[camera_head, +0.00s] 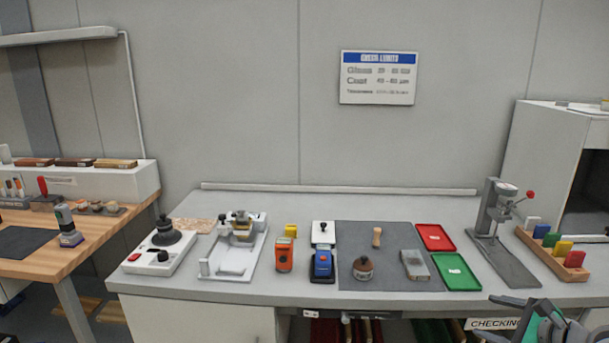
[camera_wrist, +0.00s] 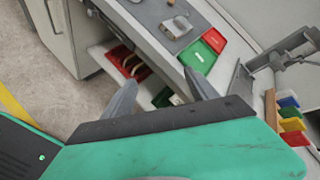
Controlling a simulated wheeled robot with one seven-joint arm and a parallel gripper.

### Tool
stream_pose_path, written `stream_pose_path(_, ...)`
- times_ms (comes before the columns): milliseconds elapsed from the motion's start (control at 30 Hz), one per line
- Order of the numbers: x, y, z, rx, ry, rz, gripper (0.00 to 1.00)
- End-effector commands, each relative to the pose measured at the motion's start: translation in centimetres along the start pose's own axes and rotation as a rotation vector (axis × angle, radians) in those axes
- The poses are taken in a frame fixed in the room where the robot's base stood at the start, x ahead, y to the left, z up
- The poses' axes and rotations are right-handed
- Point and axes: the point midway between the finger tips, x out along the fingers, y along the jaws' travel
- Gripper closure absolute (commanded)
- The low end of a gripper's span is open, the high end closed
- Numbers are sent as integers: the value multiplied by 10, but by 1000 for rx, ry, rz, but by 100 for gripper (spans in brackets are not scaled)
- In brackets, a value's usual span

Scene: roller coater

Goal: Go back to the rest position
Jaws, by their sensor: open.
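My gripper (camera_wrist: 165,92) is open, with its two grey fingers apart and nothing between them in the wrist view. In the head view my gripper (camera_head: 522,312) shows at the lower right corner, in front of the bench's front edge. The grey workbench (camera_head: 310,208) stands against the wall, and my gripper is apart from everything on it.
On the bench are a white roller device (camera_head: 232,262), an orange meter (camera_head: 284,255), a blue meter (camera_head: 321,265), red (camera_head: 434,237) and green (camera_head: 457,271) trays, a stand (camera_head: 491,215) and a wooden rack (camera_head: 545,254). A wooden table (camera_head: 75,240) is at left.

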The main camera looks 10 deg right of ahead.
Motion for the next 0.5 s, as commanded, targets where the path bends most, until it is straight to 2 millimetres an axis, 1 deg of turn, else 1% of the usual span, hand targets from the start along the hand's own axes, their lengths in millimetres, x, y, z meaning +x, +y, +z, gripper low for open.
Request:
stream_pose_path(67, 2, 12, -17, -139, 46, 40, 32)
stream_pose_path(133, 3, 31, -38, -279, 93, 100, 32)
stream_pose_path(167, 4, 42, -47, -338, 111, 133, 32)
stream_pose_path(200, 3, 56, -60, -414, 134, 181, 32)
stream_pose_path(267, 0, 79, -77, -514, 158, 257, 32)
stream_pose_path(300, -2, 94, -88, -571, 169, 310, 32)
stream_pose_path(400, -14, 128, -105, -695, 183, 436, 32)
stream_pose_path(500, -32, 160, -116, -797, 184, 562, 32)
